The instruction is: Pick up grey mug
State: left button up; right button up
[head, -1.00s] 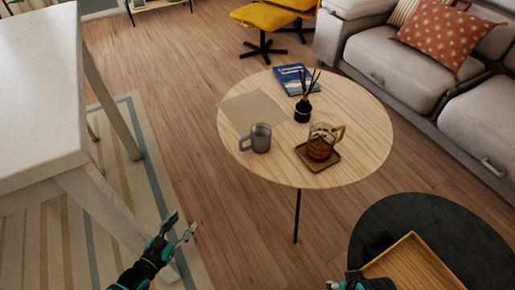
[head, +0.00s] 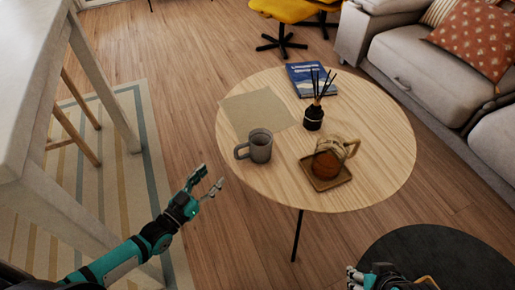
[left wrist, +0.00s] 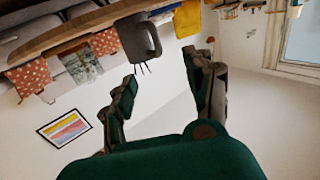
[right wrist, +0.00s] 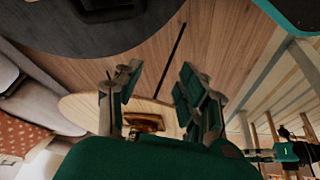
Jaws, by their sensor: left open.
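The grey mug (head: 260,147) stands upright at the left front edge of the round wooden table (head: 384,190), its handle to the left. It also shows inverted at the top of the left wrist view (left wrist: 136,42). My left gripper (head: 206,183) is open and empty, off the table's edge, left of and nearer than the mug, apart from it. My right gripper (head: 364,279) is at the bottom of the head view; its fingers stand apart and empty in the right wrist view (right wrist: 150,82).
On the table are a glass teapot (head: 328,161) on a square wooden tray (head: 326,184), a black reed diffuser (head: 314,118), a blue book (head: 306,78) and a beige mat (head: 250,107). A dark round table (head: 440,250) stands at front right, a white table (head: 30,80) at left.

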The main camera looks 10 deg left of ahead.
aim_at(236, 151)
pick_arm(q)
jog(key=b+x, duration=0.1)
jog(key=x, duration=0.7)
jog(key=shift+w+d+b, duration=0.2)
jog(key=shift+d+b, duration=0.05)
jog(key=shift+b, duration=0.15)
jog(key=x, duration=0.2)
jog(key=b+x, duration=0.1)
jog(key=x, duration=0.1)
jog(key=shift+d+r, duration=0.25)
jog(key=shift+r, duration=0.05)
pick_arm(e)
jog(key=w+a+r+t+y, duration=0.1)
jog(key=w+a+r+t, duration=0.1)
jog(key=w+r+t, duration=0.2)
jog(key=w+a+r+t+y, duration=0.1)
jog(key=w+r+t, duration=0.3)
jog(key=w, duration=0.4)
jog(key=shift+a+r+n, duration=0.15)
jog(key=shift+a+n, duration=0.15)
jog(key=shift+a, duration=0.45)
pick_arm(q)
jog(key=shift+c, duration=0.4)
pick_arm(e)
jog(key=shift+w, duration=0.1)
pick_arm(q)
grip_shut()
jog(key=shift+w+r, duration=0.1)
jog(key=shift+r, duration=0.05)
